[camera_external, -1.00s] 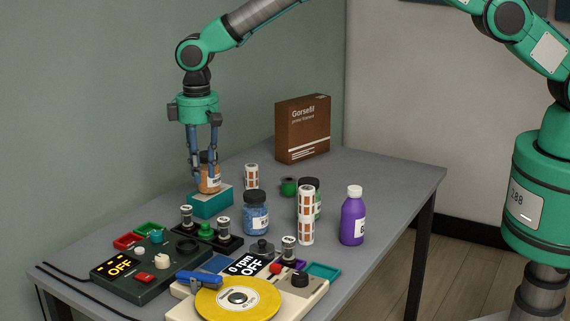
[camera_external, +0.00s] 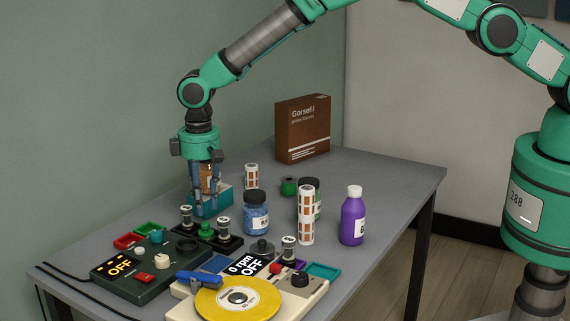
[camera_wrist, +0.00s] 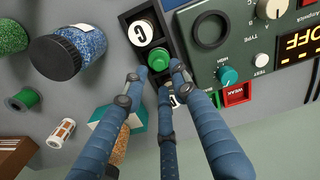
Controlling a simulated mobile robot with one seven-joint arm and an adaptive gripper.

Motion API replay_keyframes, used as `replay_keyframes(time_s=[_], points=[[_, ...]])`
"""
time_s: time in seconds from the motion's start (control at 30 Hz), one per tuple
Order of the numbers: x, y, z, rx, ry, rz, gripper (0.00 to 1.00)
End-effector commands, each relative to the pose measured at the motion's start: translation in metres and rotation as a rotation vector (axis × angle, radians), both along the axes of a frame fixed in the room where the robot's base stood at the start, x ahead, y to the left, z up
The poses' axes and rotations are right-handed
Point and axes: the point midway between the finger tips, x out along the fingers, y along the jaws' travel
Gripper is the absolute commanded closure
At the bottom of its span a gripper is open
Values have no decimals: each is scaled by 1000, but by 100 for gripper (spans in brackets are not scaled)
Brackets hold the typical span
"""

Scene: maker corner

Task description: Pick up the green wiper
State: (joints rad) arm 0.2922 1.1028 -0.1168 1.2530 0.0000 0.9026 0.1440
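The green wiper (camera_external: 205,231) looks like a small green knob in a black rack between two labelled jars. In the wrist view the green wiper (camera_wrist: 158,59) sits just beyond my fingertips, partly hidden by them. My gripper (camera_external: 206,211) points down above the rack, in front of a teal box. In the wrist view my gripper (camera_wrist: 158,77) has its fingers spread, with nothing visibly held. Contact with the wiper cannot be told.
The teal box (camera_external: 225,197) bears an orange jar (camera_external: 209,178) close behind my fingers. A blue jar (camera_external: 256,214) stands to the right. A dark control box (camera_external: 134,271) and a turntable device (camera_external: 316,292) are in front.

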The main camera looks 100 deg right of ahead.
Motion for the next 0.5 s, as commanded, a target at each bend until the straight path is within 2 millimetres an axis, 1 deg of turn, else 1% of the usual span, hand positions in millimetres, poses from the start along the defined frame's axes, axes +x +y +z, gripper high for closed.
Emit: replay_keyframes(time_s=[0.33, 0.5], points=[[0, 0, -1, 0, 0, 0, 72], [-1, -1, -9, 0, 1, 0, 72]])
